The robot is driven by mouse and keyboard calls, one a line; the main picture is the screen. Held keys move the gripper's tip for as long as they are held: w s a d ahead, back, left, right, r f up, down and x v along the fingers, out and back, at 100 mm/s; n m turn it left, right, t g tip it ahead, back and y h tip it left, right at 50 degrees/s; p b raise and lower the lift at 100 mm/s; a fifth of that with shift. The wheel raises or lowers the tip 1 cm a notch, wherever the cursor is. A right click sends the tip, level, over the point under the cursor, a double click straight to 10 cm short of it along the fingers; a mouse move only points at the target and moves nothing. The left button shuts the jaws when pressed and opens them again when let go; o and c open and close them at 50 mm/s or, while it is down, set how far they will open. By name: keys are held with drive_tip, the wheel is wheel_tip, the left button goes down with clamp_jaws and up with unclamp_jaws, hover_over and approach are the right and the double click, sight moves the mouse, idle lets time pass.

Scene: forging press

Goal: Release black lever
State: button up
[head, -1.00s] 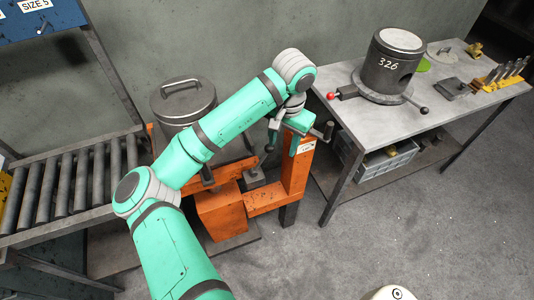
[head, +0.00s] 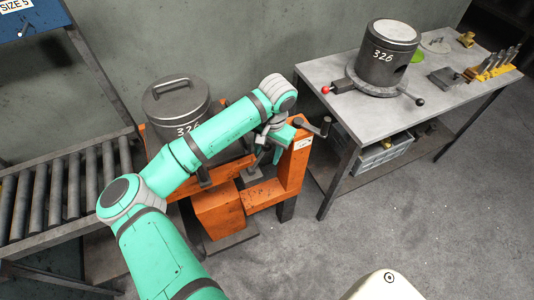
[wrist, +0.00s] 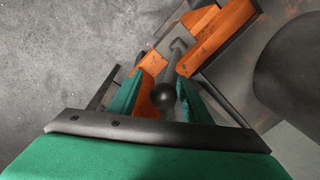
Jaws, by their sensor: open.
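The black lever has a round black ball knob (wrist: 163,95) on a grey shaft that runs back towards the orange frame in the wrist view. My gripper (wrist: 160,103) has its green fingers apart, one on each side of the knob. I cannot tell whether either finger touches it. In the head view my gripper (head: 262,150) hangs down at the orange press frame (head: 293,165), and my wrist partly hides the lever there.
A dark lidded cylinder (head: 176,107) marked 326 stands behind my arm. The grey table (head: 335,110) at right carries another 326 cylinder (head: 382,60). A roller conveyor (head: 70,190) is at left.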

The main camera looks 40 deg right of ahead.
drive_tip(key=shift+w+a+f, duration=0.1)
drive_tip(key=shift+w+f, duration=0.25)
drive_tip(key=shift+f, duration=0.3)
drive_tip(key=shift+a, duration=0.15)
drive_tip(key=c, duration=0.7)
clamp_jaws()
